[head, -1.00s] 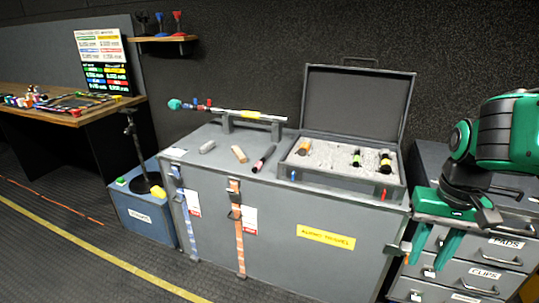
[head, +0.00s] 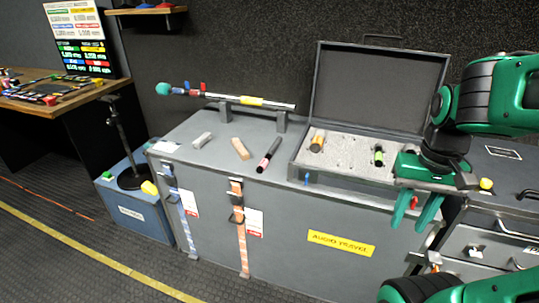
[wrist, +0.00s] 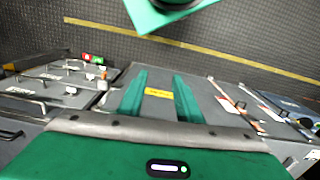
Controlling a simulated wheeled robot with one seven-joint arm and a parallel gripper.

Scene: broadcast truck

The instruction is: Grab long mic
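A long pole (head: 270,103) with a teal ball tip (head: 163,88) and a yellow band rests on a raised holder (head: 224,112) on top of the grey trunk. A dark mic with a pink end (head: 264,164) lies on the trunk top, left of an open case. Short mics stand in the case foam: one orange-brown (head: 317,142), one black and green (head: 379,154). I cannot tell which the task means. My gripper (head: 411,226) is open and empty, fingers pointing down at the trunk's right front. The wrist view shows its fingers (wrist: 160,76) apart.
The open case (head: 300,172) has its lid up against the wall. A grey block (head: 202,140) and a tan block (head: 240,148) lie on the trunk (head: 205,177). Drawers (head: 476,241) stand right; a blue box (head: 130,213) with a stand is left.

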